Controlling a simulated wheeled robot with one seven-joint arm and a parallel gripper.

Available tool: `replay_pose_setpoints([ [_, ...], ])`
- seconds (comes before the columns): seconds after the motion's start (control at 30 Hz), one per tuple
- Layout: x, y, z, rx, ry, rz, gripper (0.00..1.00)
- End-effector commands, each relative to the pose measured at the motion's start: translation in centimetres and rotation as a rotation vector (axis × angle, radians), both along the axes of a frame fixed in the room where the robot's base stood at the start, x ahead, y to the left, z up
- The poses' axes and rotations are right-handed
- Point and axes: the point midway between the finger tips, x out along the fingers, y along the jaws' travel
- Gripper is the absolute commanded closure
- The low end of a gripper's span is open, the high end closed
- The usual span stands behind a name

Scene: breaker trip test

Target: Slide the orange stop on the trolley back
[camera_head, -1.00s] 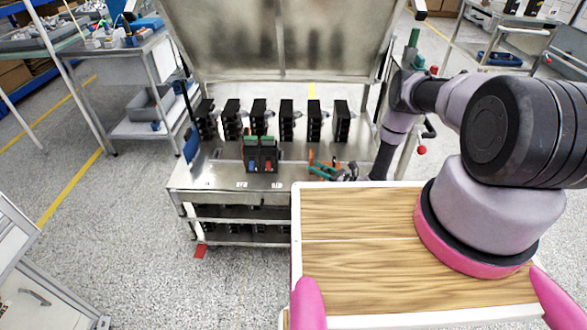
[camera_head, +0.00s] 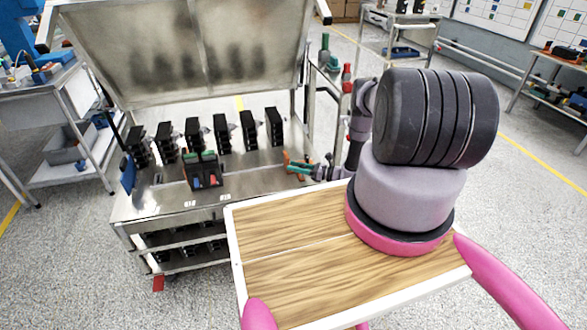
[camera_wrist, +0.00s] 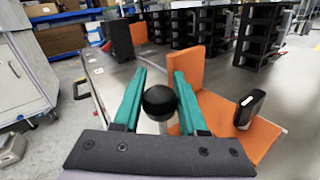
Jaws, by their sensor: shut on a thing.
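The orange stop (camera_wrist: 245,135) fills the right of the wrist view, with a flat plate, an upright orange plate and a small black handle on top. In the head view the stop (camera_head: 287,157) is a small orange patch on the trolley's (camera_head: 245,185) metal top, right of the black breakers. My gripper (camera_wrist: 160,95) has teal fingers on either side of a black ball knob (camera_wrist: 160,102) on a pale stem, and is shut on it. The stem's foot is partly hidden. My gripper also shows in the head view (camera_head: 300,168), low over the trolley top.
A row of black breakers (camera_head: 220,130) stands at the back of the trolley top. A black unit (camera_head: 203,172) with coloured parts stands nearer the front. A raised metal lid (camera_head: 190,50) rises behind them. A grey cart (camera_head: 60,130) stands left.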

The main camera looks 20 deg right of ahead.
Motion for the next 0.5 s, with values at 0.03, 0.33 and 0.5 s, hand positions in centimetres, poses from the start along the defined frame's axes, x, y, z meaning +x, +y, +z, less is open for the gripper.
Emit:
replay_pose_setpoints([
  [0.03, 0.27, -0.48, 0.14, -0.003, -0.005, -0.009, 1.0],
  [0.33, 0.17, -0.35, 0.09, -0.002, -0.003, -0.006, 0.29],
  [0.5, 0.07, -0.34, 0.05, -0.001, -0.002, -0.005, 0.29],
])
